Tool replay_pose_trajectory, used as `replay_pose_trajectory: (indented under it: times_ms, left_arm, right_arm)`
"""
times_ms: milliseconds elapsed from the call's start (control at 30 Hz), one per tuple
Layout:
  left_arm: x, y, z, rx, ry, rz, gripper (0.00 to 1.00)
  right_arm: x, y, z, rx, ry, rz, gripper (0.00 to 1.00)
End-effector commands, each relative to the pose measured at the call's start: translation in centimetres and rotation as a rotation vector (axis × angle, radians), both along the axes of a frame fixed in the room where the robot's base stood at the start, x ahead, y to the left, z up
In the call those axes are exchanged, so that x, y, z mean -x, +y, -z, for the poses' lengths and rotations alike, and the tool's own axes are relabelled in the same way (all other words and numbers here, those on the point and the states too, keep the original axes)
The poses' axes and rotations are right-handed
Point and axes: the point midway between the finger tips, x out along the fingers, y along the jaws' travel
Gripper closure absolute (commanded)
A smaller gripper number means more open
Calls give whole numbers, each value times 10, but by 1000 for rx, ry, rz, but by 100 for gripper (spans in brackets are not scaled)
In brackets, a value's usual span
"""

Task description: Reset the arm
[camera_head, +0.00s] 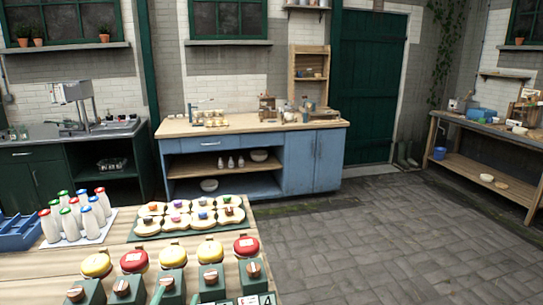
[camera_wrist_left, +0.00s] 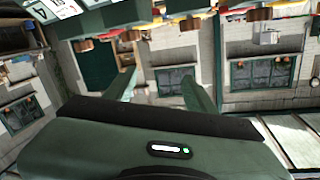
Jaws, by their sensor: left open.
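My left gripper (camera_head: 176,297) shows only as green fingertips at the bottom edge of the head view, by the front of the wooden table. In the left wrist view the gripper (camera_wrist_left: 160,88) has two green fingers spread apart with nothing between them. The picture from the wrist is tilted and looks upside down, with the table's things along its top edge. The rest of the left arm is hidden below the head view. My right gripper is not in view.
The wooden table (camera_head: 140,264) holds a row of green stands with red and yellow round tops, a green tray (camera_head: 133,235) of bread-like pieces, capped bottles (camera_head: 72,218) and a blue crate (camera_head: 19,233). A blue cabinet (camera_head: 316,160) stands behind. The paved floor (camera_head: 385,235) at right is clear.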

Motion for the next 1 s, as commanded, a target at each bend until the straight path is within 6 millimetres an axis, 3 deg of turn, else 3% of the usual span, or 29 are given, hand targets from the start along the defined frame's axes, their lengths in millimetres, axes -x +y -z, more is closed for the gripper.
replay_pose_trajectory:
  times_ms: [33, 100, 200, 300, 500, 667, 1000]
  left_arm:
    - [19, 12, 34, 37, 137, -49, 45]
    - [49, 22, 77, 74, 320, -96, 45]
    - [94, 27, 124, 112, 549, -127, 45]
    - [135, 26, 156, 135, 731, -130, 45]
    - [208, 16, 191, 168, 1011, -99, 45]
    - [263, 6, 205, 188, 1203, -53, 45]
    - [242, 3, 309, 178, 1234, -57, 45]
  right_arm:
    - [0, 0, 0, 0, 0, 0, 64]
    - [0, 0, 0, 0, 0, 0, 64]
    - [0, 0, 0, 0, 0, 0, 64]
    - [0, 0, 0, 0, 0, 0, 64]
    - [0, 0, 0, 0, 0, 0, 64]
    - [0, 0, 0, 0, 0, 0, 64]
    - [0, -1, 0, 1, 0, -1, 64]
